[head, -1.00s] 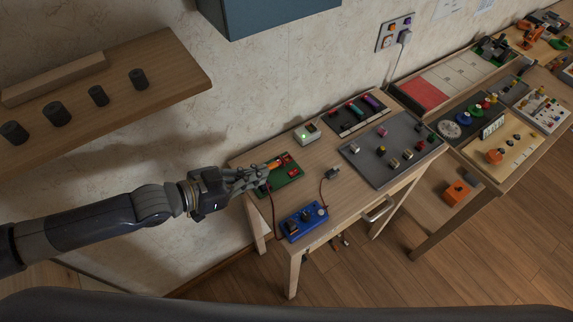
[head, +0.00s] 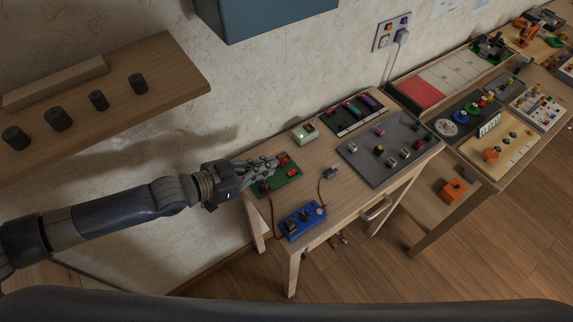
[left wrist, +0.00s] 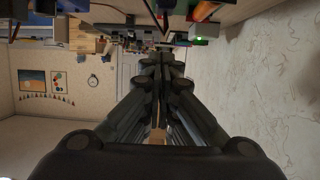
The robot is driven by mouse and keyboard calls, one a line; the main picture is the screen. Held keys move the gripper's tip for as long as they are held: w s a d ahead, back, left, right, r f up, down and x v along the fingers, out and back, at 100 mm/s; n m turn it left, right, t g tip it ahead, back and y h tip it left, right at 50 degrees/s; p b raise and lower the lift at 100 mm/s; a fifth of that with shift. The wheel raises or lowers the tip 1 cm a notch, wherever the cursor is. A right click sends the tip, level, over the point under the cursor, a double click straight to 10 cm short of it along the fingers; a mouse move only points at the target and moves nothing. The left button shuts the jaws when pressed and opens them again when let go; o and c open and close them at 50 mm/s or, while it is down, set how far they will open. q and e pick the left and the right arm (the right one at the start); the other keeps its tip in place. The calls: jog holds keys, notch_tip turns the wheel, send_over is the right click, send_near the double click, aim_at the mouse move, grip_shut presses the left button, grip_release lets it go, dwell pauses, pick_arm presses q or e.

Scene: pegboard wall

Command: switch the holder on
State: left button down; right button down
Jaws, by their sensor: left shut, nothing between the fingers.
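A green board (head: 290,181) with red parts (head: 284,159) lies at the left of the small wooden table; it seems to be the holder, but its switch is not clear. My left gripper (head: 276,163) is shut and empty over the board's back left part, its tips close to the red parts; I cannot tell if they touch. The fingers hide part of the board. In the left wrist view the shut fingers (left wrist: 162,52) point away from the camera. My right gripper is not in view.
A small box with a green light (head: 305,133) stands behind the board. A blue module (head: 303,220) and a small grey connector (head: 331,172) with red wire are in front. A grey panel with knobs (head: 390,152) is on the right. A wooden shelf (head: 150,75) overhangs the left.

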aim_at(292, 172)
pick_arm(q)
jog(key=x, duration=0.5)
jog(key=shift+d+r+p, duration=0.1)
jog(key=shift+p, duration=0.3)
jog(key=f, duration=0.2)
jog(key=d+f, duration=0.1)
jog(key=shift+w, duration=0.4)
jog(key=shift+w+d+f, duration=0.1)
jog(key=shift+f, duration=0.35)
jog(key=shift+r, duration=0.1)
